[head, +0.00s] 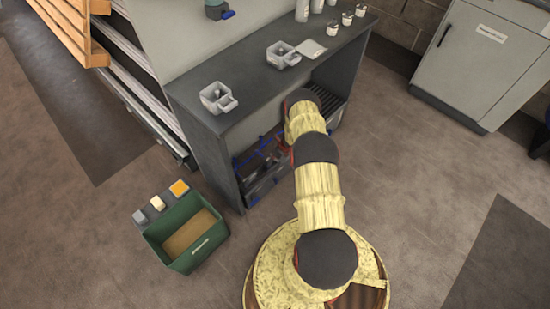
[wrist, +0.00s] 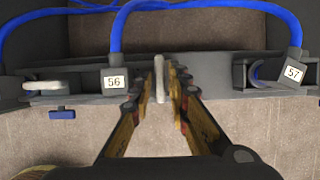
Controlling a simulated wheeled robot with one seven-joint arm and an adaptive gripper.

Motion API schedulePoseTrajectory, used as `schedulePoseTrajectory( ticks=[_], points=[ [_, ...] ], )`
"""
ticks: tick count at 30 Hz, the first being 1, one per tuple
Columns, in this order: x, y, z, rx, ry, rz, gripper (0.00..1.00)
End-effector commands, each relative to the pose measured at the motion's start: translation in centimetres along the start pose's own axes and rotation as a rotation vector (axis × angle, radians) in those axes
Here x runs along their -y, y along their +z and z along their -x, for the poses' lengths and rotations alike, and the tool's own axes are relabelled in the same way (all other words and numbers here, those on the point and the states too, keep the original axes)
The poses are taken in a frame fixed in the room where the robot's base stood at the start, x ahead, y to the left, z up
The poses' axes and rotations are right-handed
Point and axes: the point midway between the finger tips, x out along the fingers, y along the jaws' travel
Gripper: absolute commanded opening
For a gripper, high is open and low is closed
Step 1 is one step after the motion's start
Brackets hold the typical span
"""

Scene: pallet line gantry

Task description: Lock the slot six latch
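My gripper (wrist: 161,85) is in the lower middle of the wrist view, its two fingers pointing at a dark rail (wrist: 215,72). The fingers stand apart, one on each side of a slim pale grey lever (wrist: 159,78) that stands upright. Narrow gaps seem to show beside the lever; I cannot tell whether either finger touches it. A second pale lever (wrist: 45,86) lies flat at the left, beside a block labelled 56 (wrist: 115,82). No label reading six shows, so I cannot tell for sure which latch is slot six. In the head view my arm hides the gripper.
Blue hoses (wrist: 210,8) arch above the rail, one running to a block labelled 57 (wrist: 293,72) at the right. A small blue tab (wrist: 62,114) is below the left lever. In the head view, a grey bench (head: 205,135) overhangs the work area. A green bin (head: 180,265) stands on the floor.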

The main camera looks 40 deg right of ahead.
Motion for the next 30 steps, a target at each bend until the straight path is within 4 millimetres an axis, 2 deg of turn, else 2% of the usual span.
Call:
schedulePoseTrajectory(
  ticks=[9, 19, 30],
  points=[
    [0.00, 0.03, -0.24, 0.000, 0.000, 0.001, 0.18],
    [0.00, 0.02, -0.24, 0.000, 0.000, 0.001, 0.00],
    [0.01, 0.01, -0.24, 0.000, 0.001, 0.003, 0.00]
  ],
)
